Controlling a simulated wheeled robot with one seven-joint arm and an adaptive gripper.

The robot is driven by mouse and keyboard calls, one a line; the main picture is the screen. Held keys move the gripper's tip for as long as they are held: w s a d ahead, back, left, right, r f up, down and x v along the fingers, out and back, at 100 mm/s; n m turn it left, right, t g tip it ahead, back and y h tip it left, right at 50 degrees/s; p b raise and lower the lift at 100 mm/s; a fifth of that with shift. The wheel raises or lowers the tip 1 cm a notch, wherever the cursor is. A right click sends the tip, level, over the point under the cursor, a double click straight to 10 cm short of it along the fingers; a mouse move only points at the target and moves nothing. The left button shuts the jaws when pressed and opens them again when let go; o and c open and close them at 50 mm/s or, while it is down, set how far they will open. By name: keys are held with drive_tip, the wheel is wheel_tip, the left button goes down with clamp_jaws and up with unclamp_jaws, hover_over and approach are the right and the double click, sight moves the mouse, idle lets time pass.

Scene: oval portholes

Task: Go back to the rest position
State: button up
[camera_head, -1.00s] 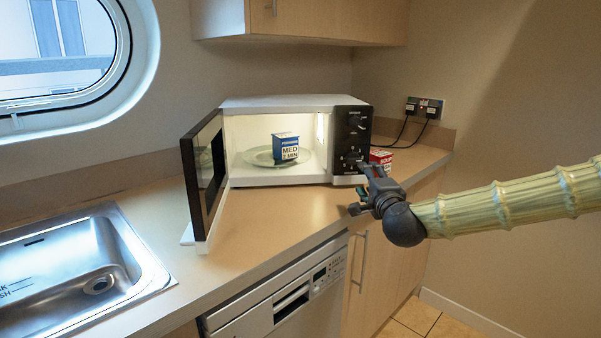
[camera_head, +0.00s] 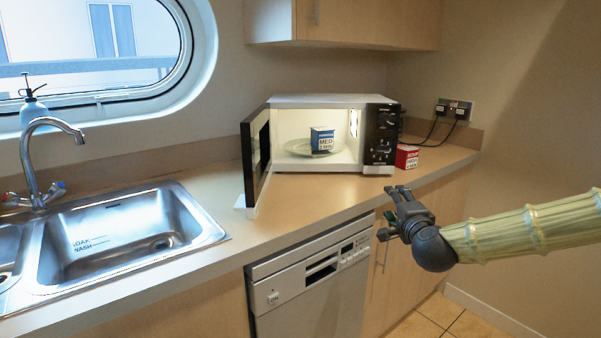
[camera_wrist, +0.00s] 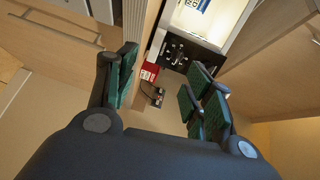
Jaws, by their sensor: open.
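My gripper (camera_head: 391,212) is open and empty in the head view, in front of the counter's edge and below the right side of the microwave. The wrist view shows its two green-padded fingers (camera_wrist: 160,95) spread apart with nothing between them. The microwave (camera_head: 320,101) stands on the counter with its door swung open to the left and its inside lit. A blue and white box marked MED (camera_head: 322,139) sits on the glass plate inside it. It shows in part at the top of the wrist view (camera_wrist: 198,5).
A small red and white box (camera_head: 407,157) stands right of the microwave, near the wall sockets (camera_head: 454,109). A steel sink (camera_head: 130,235) with a tap (camera_head: 38,170) is at the left. A dishwasher (camera_head: 315,285) is below the counter. The floor at lower right is clear.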

drive_tip(key=s+a+f+n+g+y, duration=0.1)
drive_tip(key=s+a+f+n+g, duration=0.15)
drive_tip(key=f, duration=0.55)
drive_tip(key=s+a+f+n+g, duration=0.15)
drive_tip(key=s+f, duration=0.25)
drive_tip(key=f, duration=0.5)
drive_tip(key=s+a+f+n+g+y, duration=0.1)
drive_tip(key=s+a+f+n, duration=0.15)
drive_tip(key=f, duration=0.55)
drive_tip(key=s+a+f+n+g, duration=0.1)
drive_tip(key=s+f+n+g, duration=0.35)
drive_tip(key=s+f, duration=1.3)
drive_tip(key=s+d+f+n+g+h, duration=0.1)
drive_tip(key=s+d+f+n+g, duration=0.2)
drive_tip(key=s, duration=0.5)
drive_tip(key=s+d+f+n+g+h, duration=0.1)
drive_tip(key=s+f+g, duration=0.1)
drive_tip(key=s+f, duration=0.55)
drive_tip(key=s+d+f+n+g+h, duration=0.1)
drive_tip(key=s+d+f+g, duration=0.15)
drive_tip(key=s, duration=0.75)
wheel_tip(320, 180, up, 16)
drive_tip(key=p, duration=1.6)
drive_tip(key=shift+w+a, duration=0.3)
